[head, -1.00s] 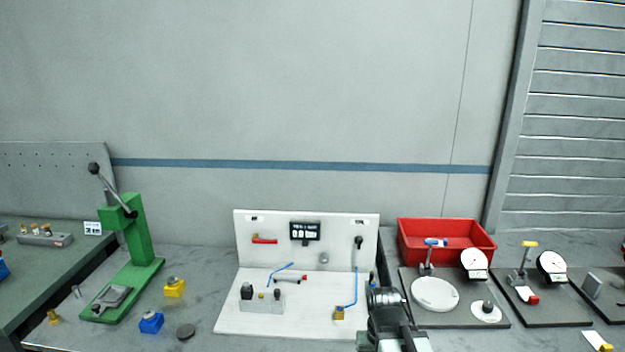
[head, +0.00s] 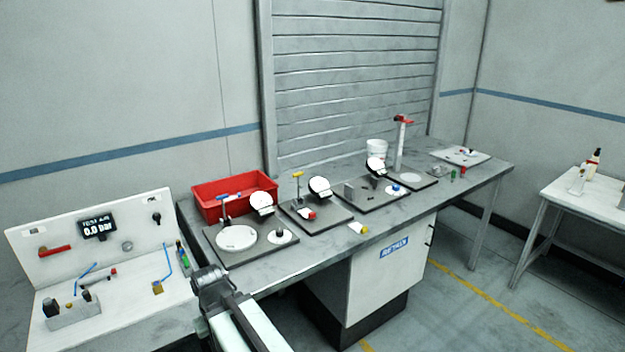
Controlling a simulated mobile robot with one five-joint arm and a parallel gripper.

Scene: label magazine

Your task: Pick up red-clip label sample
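A small white piece with a red end (head: 309,215), which looks like the red-clip label sample, lies on the second dark gauge plate (head: 330,222), in front of a dial gauge (head: 319,187). A similar white piece with a yellow end (head: 358,228) lies at the bench's front edge, to its right. My gripper (head: 207,276) is at the lower left, by the front of the bench, well left of and apart from the red-ended piece. Its fingers are too small and dark to tell open from shut.
A red bin (head: 234,190) stands behind the first gauge plate (head: 250,250). More gauge plates, a white cup (head: 377,148) and a red-topped post (head: 401,145) stand to the right. A white test panel (head: 100,235) is at left. The floor at right is clear before a side table (head: 590,205).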

